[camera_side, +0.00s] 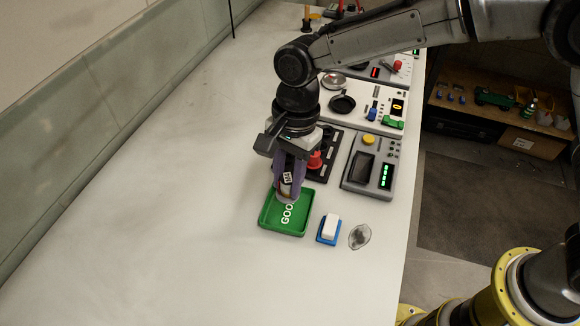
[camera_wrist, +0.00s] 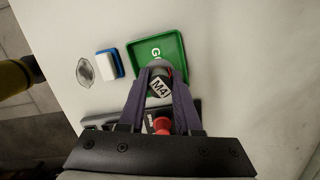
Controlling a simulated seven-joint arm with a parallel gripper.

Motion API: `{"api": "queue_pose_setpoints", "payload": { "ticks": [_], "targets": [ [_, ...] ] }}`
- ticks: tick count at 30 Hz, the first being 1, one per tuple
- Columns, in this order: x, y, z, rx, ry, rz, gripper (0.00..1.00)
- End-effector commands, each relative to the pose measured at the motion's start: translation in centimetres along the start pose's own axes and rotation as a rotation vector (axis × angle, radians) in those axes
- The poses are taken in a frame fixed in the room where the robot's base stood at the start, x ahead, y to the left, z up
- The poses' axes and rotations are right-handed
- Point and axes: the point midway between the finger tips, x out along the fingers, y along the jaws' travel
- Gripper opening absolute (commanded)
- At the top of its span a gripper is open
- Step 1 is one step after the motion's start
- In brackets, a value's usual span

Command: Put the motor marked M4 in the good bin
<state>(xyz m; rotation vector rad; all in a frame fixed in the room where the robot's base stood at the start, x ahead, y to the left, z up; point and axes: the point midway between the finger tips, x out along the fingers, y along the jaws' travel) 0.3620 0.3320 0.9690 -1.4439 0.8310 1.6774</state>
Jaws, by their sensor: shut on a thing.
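The motor marked M4 (camera_wrist: 160,87) is a grey cylinder with a white label, held between the purple fingers of my gripper (camera_side: 288,188). The motor also shows in the side view (camera_side: 287,177), partly hidden by the fingers. My gripper (camera_wrist: 160,80) is shut on it. The good bin (camera_side: 272,220) is a shallow green tray with white lettering, partly covered by the motor and fingers. In the wrist view the bin (camera_wrist: 134,60) lies beyond the fingertips. The motor is over the bin's back part; I cannot tell whether it touches the floor of the bin.
A grey panel with a yellow button (camera_side: 368,139) and a dark rack (camera_side: 324,165) with a red part stand behind. The bench at left is clear.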

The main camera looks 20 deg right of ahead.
Motion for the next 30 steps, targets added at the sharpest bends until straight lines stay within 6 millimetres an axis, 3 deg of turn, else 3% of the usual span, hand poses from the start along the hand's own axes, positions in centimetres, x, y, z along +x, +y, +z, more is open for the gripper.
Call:
{"api": "queue_pose_setpoints", "payload": {
  "ticks": [15,30],
  "targets": [
    [4.3,0.0,-0.7,0.002,0.000,0.001,0.00],
    [5.0,0.0,-0.8,0.001,0.000,0.000,0.00]
  ]
}}
